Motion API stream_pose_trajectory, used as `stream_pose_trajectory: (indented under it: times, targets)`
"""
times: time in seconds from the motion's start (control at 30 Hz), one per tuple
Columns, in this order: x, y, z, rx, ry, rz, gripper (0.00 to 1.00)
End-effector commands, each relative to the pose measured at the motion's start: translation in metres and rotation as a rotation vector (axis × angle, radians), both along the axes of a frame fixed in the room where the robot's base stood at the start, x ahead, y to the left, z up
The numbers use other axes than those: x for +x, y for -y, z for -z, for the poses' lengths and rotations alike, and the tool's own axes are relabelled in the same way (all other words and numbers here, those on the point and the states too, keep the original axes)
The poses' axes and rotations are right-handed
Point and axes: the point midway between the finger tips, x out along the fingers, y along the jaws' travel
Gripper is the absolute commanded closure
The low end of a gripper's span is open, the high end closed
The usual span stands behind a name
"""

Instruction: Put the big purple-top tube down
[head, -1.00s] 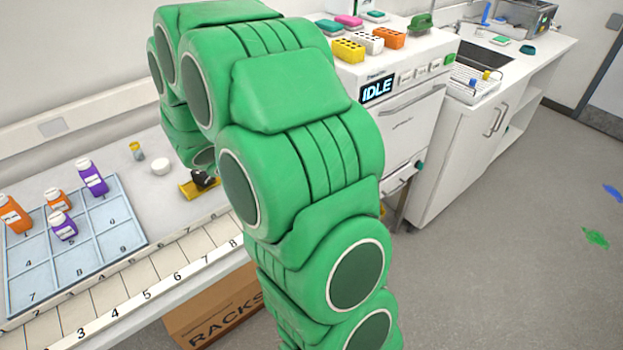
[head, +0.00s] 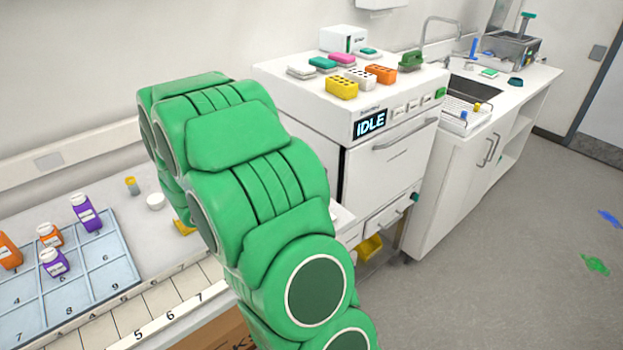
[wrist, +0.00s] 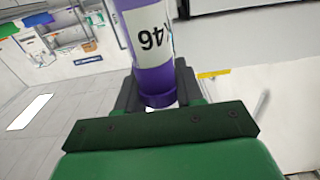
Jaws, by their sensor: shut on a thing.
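The big purple-top tube (wrist: 149,40) shows in the wrist view, with a white label and a purple cap end low in the picture. My gripper (wrist: 158,88) is shut on it, with a dark finger on each side of the purple end. The tube's far end runs out of the top of the picture. In the head view my green arm hides the gripper and the held tube.
A blue numbered tray (head: 76,296) on the left bench holds purple and orange bottles. A white cup (head: 155,202) and a yellow-topped vial (head: 132,185) stand behind it. The machine reading IDLE (head: 370,124) carries several coloured racks. The floor (head: 500,270) at right is mostly clear.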

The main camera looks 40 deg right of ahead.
Motion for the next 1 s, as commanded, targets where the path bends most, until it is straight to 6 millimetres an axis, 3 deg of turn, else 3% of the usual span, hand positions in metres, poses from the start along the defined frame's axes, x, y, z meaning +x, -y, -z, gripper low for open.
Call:
stream_pose_trajectory:
  times: [0.23,0.67,0.7,0.83,1.0]
  targets:
    - [0.000,0.000,0.023,0.000,-0.003,0.000,1.00]
    - [0.000,0.000,0.027,0.000,-0.001,0.000,1.00]
    - [0.000,0.000,0.027,0.000,-0.001,0.000,0.57]
    - [0.000,0.000,0.027,0.000,-0.001,0.000,0.38]
    - [0.000,0.000,0.027,0.000,-0.001,0.000,0.38]
